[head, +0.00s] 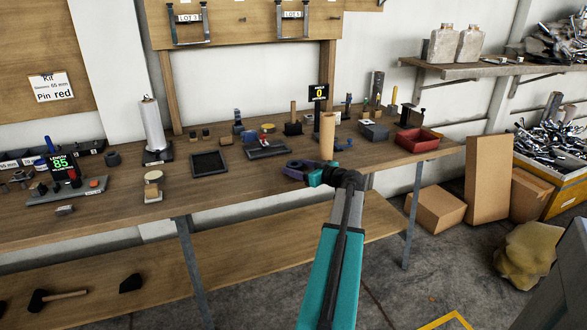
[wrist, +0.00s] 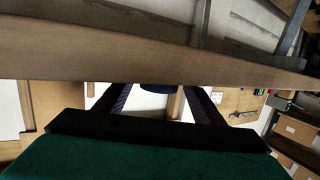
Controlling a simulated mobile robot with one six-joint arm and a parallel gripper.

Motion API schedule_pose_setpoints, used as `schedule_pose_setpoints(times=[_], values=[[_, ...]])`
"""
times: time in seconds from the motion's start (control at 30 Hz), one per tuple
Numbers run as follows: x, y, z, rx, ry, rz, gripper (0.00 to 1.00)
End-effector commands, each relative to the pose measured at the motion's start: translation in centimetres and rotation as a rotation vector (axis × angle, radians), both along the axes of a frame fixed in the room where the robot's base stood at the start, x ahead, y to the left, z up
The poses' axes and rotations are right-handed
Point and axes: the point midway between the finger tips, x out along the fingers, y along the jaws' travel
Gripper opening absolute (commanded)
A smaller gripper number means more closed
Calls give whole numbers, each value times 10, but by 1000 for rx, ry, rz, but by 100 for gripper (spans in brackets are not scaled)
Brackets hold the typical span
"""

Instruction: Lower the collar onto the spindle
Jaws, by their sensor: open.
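My gripper (head: 293,168) is at the front edge of the workbench in the head view, left of an upright tan cylinder (head: 327,136). Its purple fingers are apart. In the wrist view the two dark fingers of my gripper (wrist: 157,98) also stand apart, with a small dark blue thing (wrist: 158,88) partly showing between them; I cannot tell what it is. I cannot tell for sure which piece is the collar or the spindle.
Cardboard boxes (head: 487,180) stand on the floor at the right. The bench front between stand and gripper is mostly clear.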

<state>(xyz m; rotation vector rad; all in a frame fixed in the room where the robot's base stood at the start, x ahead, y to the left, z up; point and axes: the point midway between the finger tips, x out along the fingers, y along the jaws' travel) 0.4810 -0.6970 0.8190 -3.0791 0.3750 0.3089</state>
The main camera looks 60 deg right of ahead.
Motion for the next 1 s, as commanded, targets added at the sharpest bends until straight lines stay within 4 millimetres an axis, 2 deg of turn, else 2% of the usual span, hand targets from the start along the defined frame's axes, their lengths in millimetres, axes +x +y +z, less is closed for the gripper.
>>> schedule_pose_setpoints(times=[0.23,0.5,0.83,1.0], values=[[-1,0,0,0,0,0,62],[-1,0,0,0,0,-1,18],[-1,-1,2,0,0,-1,18],[-1,-1,10,-2,0,-1,18]])
